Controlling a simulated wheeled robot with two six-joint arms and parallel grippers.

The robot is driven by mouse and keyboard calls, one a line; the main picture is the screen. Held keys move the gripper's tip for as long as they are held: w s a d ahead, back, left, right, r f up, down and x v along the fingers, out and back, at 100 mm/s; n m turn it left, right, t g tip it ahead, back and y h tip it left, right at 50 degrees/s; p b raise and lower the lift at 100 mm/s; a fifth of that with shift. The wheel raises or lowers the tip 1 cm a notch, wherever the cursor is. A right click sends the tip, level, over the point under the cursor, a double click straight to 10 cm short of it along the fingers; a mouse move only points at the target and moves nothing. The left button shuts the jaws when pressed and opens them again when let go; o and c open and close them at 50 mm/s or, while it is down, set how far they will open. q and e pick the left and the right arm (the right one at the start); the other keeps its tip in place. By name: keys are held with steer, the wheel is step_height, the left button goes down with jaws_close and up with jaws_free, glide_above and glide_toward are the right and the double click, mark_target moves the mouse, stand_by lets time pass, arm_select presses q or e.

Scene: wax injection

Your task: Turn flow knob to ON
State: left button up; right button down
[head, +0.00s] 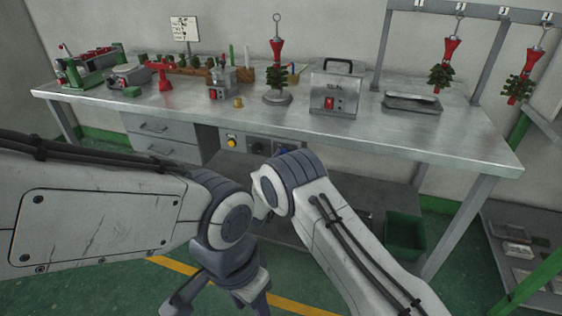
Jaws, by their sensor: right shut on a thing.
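A control panel (244,138) is set under the front edge of the steel table. It carries a yellow button (232,142), a dark round knob (257,147) and a blue part (281,151), partly covered. My right gripper is at the panel, shut on the flow knob, and is mostly hidden behind my right wrist. The knob's labels and pointer are too small or covered to read. My left gripper (222,295) hangs low at the bottom edge, away from the panel.
The table (420,130) holds a wax injector (336,90), a red-topped wax tree (277,70) on a round stand, a metal tray (412,102) and small tools. Two more trees hang from a rack at right. A green bin (405,236) stands below. Drawers (160,137) are left of the panel.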

stand_by(0.3)
steer(key=c, duration=0.5)
jaws_free()
steer(key=shift+c, duration=0.2)
steer(key=shift+s, duration=0.1)
steer(key=v, duration=1)
